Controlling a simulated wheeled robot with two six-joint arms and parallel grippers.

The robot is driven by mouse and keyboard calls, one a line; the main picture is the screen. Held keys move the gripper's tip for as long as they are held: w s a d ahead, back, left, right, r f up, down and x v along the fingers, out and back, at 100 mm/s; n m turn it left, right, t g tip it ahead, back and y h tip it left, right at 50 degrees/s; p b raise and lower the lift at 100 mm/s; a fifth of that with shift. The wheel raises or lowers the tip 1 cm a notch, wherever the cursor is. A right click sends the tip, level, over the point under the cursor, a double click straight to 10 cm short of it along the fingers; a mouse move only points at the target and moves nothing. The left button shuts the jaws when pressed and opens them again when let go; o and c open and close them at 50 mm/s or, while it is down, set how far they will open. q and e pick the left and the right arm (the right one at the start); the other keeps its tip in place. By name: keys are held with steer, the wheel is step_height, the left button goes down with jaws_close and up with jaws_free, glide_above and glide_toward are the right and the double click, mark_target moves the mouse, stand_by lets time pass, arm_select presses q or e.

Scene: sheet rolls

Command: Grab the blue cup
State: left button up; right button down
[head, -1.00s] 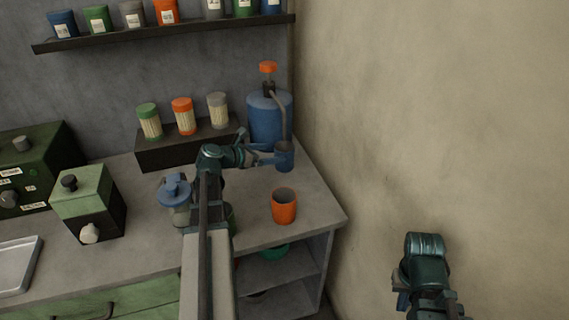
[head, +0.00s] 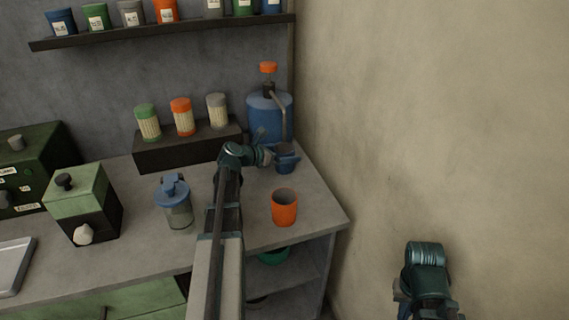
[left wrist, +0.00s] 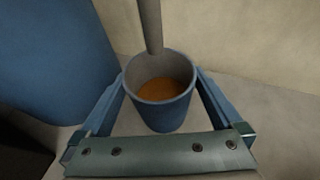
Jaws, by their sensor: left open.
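The blue cup (head: 286,164) stands upright on the counter below the spout of the blue dispenser, at the back right. In the left wrist view the cup (left wrist: 161,114) shows an orange-brown liquid inside. My left gripper (head: 282,158) is open, with one finger on each side of the cup; whether the fingers touch it I cannot tell. The left wrist view also shows the gripper's blue fingers (left wrist: 160,98) around the cup. My right arm shows at the lower right of the head view, but its fingertips are not visible.
The blue dispenser (head: 268,118) with an orange knob stands just behind the cup, and its spout (left wrist: 150,28) comes down over the cup's rim. An orange cup (head: 285,208) stands nearer the counter's front edge. A lidded jar (head: 178,207) is left of my arm. The wall is close on the right.

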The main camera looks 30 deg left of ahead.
arm_select(q)
steer(key=c, duration=1.5)
steer(key=shift+o, duration=0.2)
steer(key=shift+r, duration=0.1)
steer(key=shift+r+p, duration=0.6)
steer(key=s, duration=0.2)
steer(key=s+a, duration=0.1)
steer(key=s, duration=0.1)
steer(key=s+a, duration=0.1)
steer(key=s, duration=0.2)
steer(key=shift+s+a, duration=0.1)
steer(key=shift+s+a+r+p, duration=0.15)
steer(key=shift+s+r+p, duration=0.2)
steer(key=shift+r+p, duration=0.3)
step_height(320, 180, up, 12)
steer(key=p, duration=1.2)
steer(key=shift+r, duration=0.2)
steer(key=shift+w, duration=0.1)
